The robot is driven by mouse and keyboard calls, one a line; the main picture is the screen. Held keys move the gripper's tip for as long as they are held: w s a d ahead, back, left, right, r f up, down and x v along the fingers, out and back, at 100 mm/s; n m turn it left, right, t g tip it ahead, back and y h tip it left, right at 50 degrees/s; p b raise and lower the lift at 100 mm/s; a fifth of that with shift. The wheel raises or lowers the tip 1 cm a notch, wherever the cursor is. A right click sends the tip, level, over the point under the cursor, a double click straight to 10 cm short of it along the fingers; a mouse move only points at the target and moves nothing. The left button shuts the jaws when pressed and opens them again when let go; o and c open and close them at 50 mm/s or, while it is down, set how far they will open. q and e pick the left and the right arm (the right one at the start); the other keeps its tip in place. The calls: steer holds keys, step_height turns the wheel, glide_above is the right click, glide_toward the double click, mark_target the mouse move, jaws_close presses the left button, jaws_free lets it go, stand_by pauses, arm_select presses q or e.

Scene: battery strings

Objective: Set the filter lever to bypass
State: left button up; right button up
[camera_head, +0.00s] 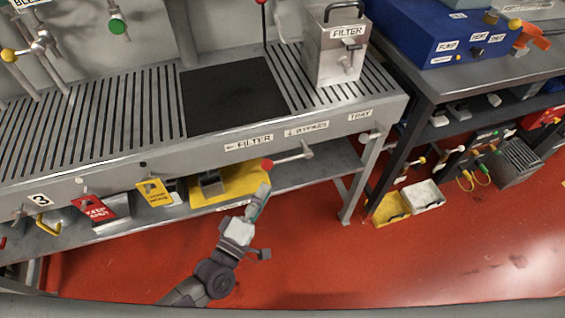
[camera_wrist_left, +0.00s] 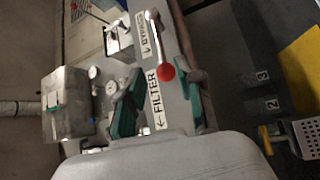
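The filter lever (camera_head: 287,158) is a metal rod on the front of the grated bench. Its red ball knob (camera_head: 267,164) points left from the pivot, below the FILTER label (camera_head: 249,143). The BYPASS label (camera_head: 307,130), with a downward arrow, is to its right. My left gripper (camera_head: 263,223) is below the knob, its fingers apart and empty. In the left wrist view, the knob (camera_wrist_left: 165,72) shows between the open fingers (camera_wrist_left: 163,95), ahead of them; I cannot tell whether they touch it. My right gripper is not in view.
A metal FILTER box (camera_head: 337,50) stands on the bench (camera_head: 130,110). A lower shelf (camera_head: 300,178) runs under it with a yellow tray (camera_head: 232,183) and hanging tags. A bench with a blue box (camera_head: 440,30) is at right. The red floor before the bench is clear.

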mark_target(283, 160)
arm_select(q)
steer(key=x, duration=1.1)
steer(key=shift+f+b, duration=0.1)
steer(key=shift+b, duration=0.3)
jaws_close()
